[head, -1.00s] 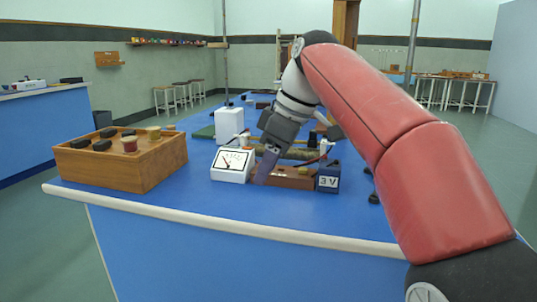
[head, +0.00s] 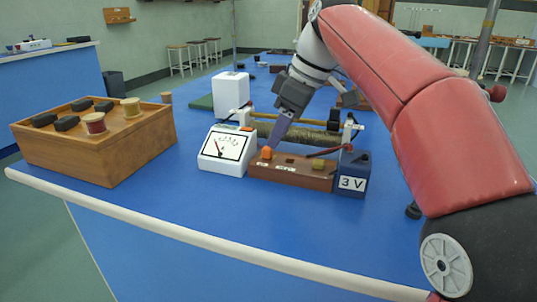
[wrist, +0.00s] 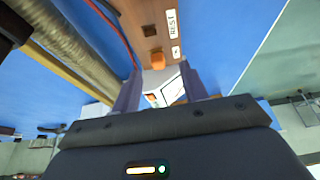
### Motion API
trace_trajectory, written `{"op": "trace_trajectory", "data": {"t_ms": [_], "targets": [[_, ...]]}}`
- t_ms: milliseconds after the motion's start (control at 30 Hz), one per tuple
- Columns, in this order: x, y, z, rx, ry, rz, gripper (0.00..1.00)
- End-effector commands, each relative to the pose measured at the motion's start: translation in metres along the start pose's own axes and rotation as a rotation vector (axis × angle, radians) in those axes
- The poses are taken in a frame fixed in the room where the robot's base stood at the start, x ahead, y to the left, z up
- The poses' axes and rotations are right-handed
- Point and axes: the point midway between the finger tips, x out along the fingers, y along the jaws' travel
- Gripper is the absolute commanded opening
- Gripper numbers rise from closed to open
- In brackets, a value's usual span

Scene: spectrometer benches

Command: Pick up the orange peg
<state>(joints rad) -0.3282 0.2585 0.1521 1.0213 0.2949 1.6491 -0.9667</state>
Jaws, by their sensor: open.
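The orange peg (head: 267,153) stands at the left end of a brown wooden block (head: 312,177) on the blue bench, beside the white meter. My gripper (head: 272,142) points down just above and behind it in the head view, its jaws open. In the wrist view the peg (wrist: 157,61) shows beyond and between the two fingertips of my gripper (wrist: 160,82). Nothing is held. I cannot tell how much gap is left between the fingertips and the peg.
The white meter (head: 226,152) is close on the left and a dark 3 V box (head: 353,174) is at the block's right end. A coil (head: 300,135) lies behind. A wooden crate (head: 130,158) with spools stands at left. The bench front is clear.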

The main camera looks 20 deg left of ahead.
Motion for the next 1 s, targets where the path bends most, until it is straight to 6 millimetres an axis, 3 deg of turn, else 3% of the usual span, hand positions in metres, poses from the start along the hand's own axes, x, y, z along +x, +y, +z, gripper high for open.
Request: {"op": "trace_trajectory", "data": {"t_ms": [233, 567, 900, 1000], "targets": [[0.038, 0.004, -0.001, 0.0, -0.002, -0.002, 0.44], [0.043, 0.004, -0.001, 0.001, 0.0, 0.001, 0.44], [0.043, 0.004, -0.002, 0.001, 0.0, 0.0, 0.0], [0.043, 0.004, -0.002, 0.001, 0.0, 0.0, 0.0]]}}
